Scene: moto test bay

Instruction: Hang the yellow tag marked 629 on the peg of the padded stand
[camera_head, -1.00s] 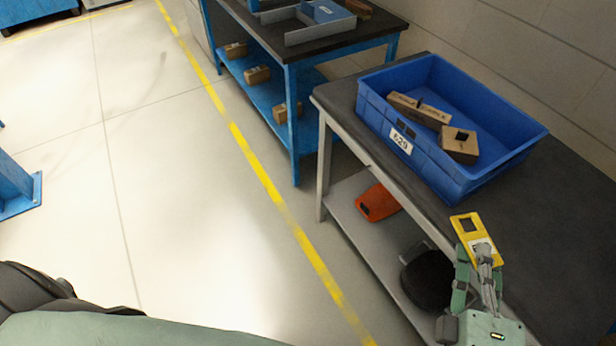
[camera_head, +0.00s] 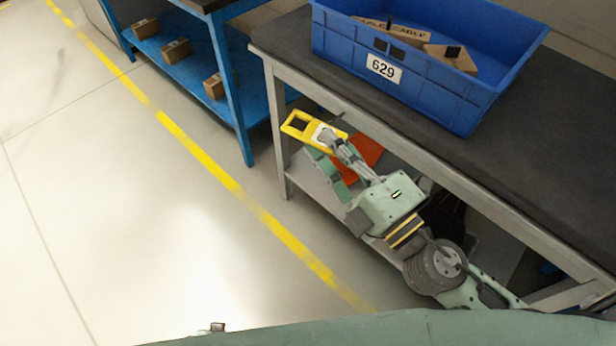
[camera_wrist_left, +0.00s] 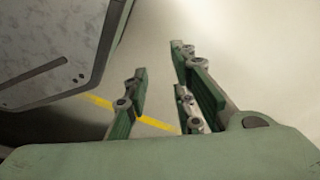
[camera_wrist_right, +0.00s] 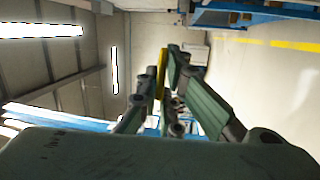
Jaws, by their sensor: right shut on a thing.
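The yellow tag (camera_head: 301,126) has a square hole at its outer end and a pale label near my fingers; its number cannot be read here. My right gripper (camera_head: 330,142) is shut on the label end of the tag and holds it in front of the grey table's near edge. The tag shows edge-on between the fingers in the right wrist view (camera_wrist_right: 163,66). My left gripper (camera_wrist_left: 158,85) is open and empty above the floor in the left wrist view. The padded stand and its peg are not recognisable in any view.
A blue crate (camera_head: 345,62) marked 629 with cardboard boxes stands on the dark-topped table (camera_head: 284,50). An orange object (camera_head: 366,152) lies on its lower shelf. A blue bench (camera_head: 188,50) holds small boxes on its shelf. The floor at left is clear.

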